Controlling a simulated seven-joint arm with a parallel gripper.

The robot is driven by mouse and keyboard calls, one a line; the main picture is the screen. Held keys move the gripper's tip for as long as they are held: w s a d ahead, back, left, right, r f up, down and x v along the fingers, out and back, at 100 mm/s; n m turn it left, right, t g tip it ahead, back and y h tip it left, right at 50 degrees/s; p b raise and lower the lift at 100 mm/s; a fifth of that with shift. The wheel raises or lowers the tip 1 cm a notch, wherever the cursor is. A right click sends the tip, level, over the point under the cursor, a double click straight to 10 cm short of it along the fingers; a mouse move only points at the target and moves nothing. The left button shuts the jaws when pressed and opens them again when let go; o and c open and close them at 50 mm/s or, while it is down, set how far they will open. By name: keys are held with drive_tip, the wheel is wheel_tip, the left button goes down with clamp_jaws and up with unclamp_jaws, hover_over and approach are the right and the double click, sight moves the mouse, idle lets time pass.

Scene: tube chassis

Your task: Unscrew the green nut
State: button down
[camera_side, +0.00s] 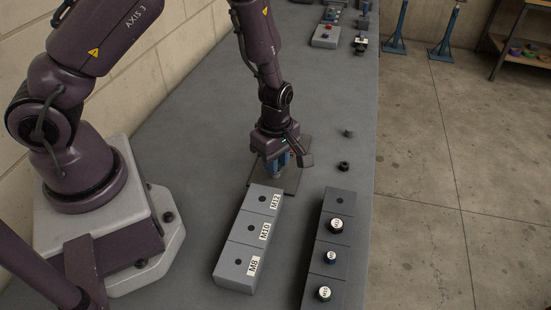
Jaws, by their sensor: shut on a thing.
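My gripper (281,168) points down over a dark square plate (290,186) behind the labelled grey block. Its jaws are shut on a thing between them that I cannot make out. Blue surfaces show at the jaws, with a small red spot beside them; I cannot tell whether they belong to the gripper or to a part on the plate. No green nut can be made out at the plate.
The grey block (237,275) has holes labelled M12, M10 and M8. Two small dark parts (343,166) (348,133) lie right of the plate. The bench's left middle is clear.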

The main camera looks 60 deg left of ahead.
drive_tip(key=n, duration=0.3)
drive_tip(key=shift+n, duration=1.1)
drive_tip(key=n, duration=0.3)
drive_tip(key=shift+n, duration=0.5)
drive_tip(key=n, duration=0.4)
drive_tip(key=shift+r, duration=0.1)
